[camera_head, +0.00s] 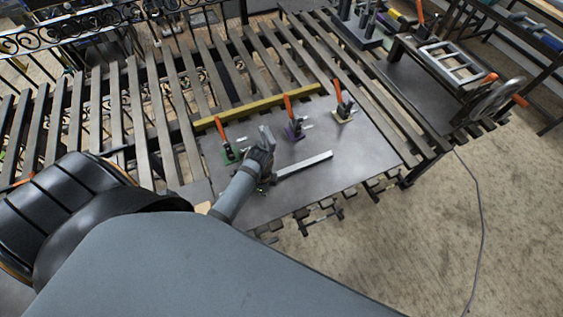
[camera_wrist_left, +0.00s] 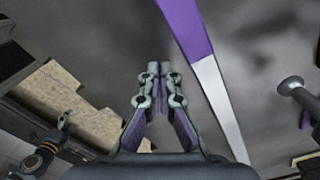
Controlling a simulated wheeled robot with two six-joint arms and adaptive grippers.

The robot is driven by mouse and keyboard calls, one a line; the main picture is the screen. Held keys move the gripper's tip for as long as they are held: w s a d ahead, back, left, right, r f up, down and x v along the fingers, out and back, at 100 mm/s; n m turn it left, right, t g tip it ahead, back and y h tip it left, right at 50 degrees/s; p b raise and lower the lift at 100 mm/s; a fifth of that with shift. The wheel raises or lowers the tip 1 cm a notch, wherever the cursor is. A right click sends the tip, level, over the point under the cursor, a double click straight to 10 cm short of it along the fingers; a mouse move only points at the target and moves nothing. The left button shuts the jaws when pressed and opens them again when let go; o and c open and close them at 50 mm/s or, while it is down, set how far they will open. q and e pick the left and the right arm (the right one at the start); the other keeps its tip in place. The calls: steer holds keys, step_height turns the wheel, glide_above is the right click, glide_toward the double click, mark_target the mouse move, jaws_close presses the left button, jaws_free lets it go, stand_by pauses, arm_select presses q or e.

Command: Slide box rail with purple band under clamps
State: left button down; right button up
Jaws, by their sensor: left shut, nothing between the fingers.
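The box rail (camera_head: 305,163) is a silver bar lying on the dark steel plate (camera_head: 355,152), in front of the clamps. In the left wrist view its purple band (camera_wrist_left: 187,28) covers the far part and bare silver (camera_wrist_left: 222,112) the near part. My right gripper is not in view.
A long yellow bar (camera_head: 258,107) lies behind the clamps. The table has open slats (camera_head: 140,120). A black stand with a ladder-like frame (camera_head: 451,62) and handwheel (camera_head: 495,102) is at right. The plate's right part is clear.

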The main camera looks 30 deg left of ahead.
arm_select(q)
steer(key=shift+w+a, duration=0.15)
steer(key=shift+w+a, duration=1.4)
steer(key=shift+a, duration=0.25)
stand_by(0.8)
steer(key=shift+s+d, duration=0.1)
steer(key=shift+s+d+p, duration=0.35)
steer(key=shift+s+d, duration=0.4)
steer(key=shift+d, duration=0.15)
step_height(320, 180, up, 8)
stand_by(0.4)
stand_by(0.5)
